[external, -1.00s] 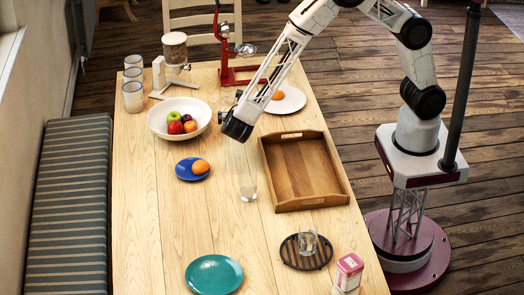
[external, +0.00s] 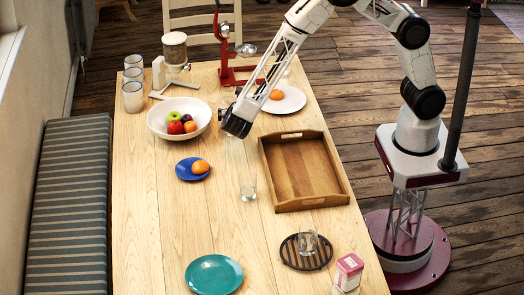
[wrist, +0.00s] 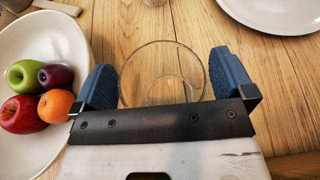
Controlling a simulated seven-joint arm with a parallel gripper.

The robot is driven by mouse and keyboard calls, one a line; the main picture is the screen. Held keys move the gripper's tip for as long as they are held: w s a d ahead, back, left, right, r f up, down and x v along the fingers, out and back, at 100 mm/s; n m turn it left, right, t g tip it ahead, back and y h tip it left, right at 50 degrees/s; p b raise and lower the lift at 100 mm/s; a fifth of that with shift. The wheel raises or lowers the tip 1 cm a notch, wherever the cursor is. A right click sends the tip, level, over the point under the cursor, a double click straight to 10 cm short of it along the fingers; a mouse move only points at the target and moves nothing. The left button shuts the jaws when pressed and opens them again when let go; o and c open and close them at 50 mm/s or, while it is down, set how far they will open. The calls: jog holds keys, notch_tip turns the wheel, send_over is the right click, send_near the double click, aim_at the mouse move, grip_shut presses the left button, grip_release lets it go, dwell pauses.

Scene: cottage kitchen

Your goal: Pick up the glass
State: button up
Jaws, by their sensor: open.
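My gripper (external: 236,124) is over the middle of the table, just right of the fruit bowl, pointing down. In the wrist view its two blue fingers (wrist: 164,62) are apart, with the round rim of a clear glass (wrist: 160,42) between them. I cannot tell whether either finger touches it. In the external view this glass is hard to make out near the gripper. Another clear glass (external: 248,187) stands on the table left of the wooden tray. A further glass (external: 308,242) stands on the dark round trivet (external: 290,256).
The white fruit bowl (external: 157,128) is close to my gripper's left. A white plate (external: 294,102) with an orange is behind right. The wooden tray (external: 300,168) is to the right, a blue plate (external: 183,174) in front left. Several glasses (external: 132,96) stand at back left.

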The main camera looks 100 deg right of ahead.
dwell(0.5)
jog(key=c, duration=1.2)
jog(key=shift+r, duration=0.15)
jog(key=shift+r, duration=0.5)
jog(key=s+r, duration=0.1)
jog(key=s, duration=0.4)
jog(key=s+a+r, duration=0.1)
jog(key=s, duration=0.4)
jog(key=s+a+r, duration=0.1)
jog(key=s, duration=0.5)
jog(key=shift+r, duration=0.35)
